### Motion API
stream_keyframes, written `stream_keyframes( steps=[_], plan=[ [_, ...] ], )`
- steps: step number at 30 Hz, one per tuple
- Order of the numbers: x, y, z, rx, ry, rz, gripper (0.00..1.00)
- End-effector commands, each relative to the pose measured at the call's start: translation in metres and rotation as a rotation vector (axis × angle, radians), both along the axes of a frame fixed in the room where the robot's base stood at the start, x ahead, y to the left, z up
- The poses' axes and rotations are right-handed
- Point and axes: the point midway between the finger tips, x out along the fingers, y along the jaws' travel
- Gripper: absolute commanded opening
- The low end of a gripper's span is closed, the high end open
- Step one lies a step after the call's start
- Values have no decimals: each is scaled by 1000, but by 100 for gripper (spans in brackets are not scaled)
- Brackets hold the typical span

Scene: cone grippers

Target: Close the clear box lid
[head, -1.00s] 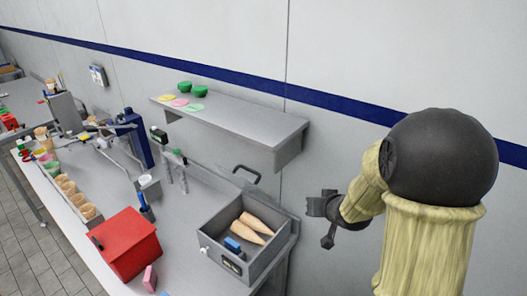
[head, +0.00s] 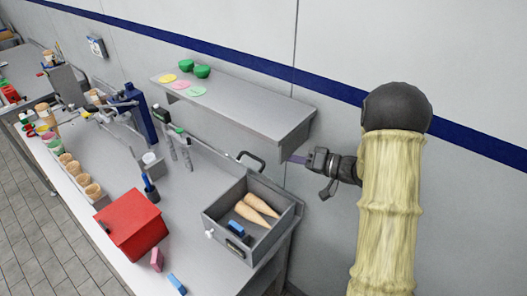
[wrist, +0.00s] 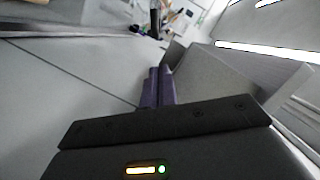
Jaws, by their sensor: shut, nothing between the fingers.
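A grey box (head: 222,218) stands at the right end of the table, open at the top. Two cones (head: 257,206) and a blue block (head: 236,229) lie inside it. A dark handle (head: 251,159) stands up behind the box's back edge. It seems to belong to the raised clear lid, whose panel I cannot make out. My gripper (head: 290,158) is shut and empty, right of the handle, apart from it, near the shelf's right end. Its purple fingers show together in the wrist view (wrist: 158,78). The box cannot be clearly told in the wrist view.
A grey wall shelf (head: 240,105) with green bowls (head: 194,69) overhangs near my gripper. A red box (head: 132,224), a blue bottle (head: 150,189) and a cone rack (head: 82,182) stand left on the table. The wall is close behind.

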Motion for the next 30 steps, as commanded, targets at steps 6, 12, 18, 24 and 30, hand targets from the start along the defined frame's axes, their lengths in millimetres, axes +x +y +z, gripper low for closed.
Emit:
stream_keyframes(
  steps=[6, 12, 18, 24, 30],
  plan=[
    [5, 14, 0, -1, 0, 6, 0],
    [18, 43, -4, 0, 0, 12, 0],
    [33, 74, -10, 0, 1, 10, 0],
    [43, 90, -15, -2, -1, 7, 0],
    [44, 92, -17, -1, -2, 5, 0]
  ],
)
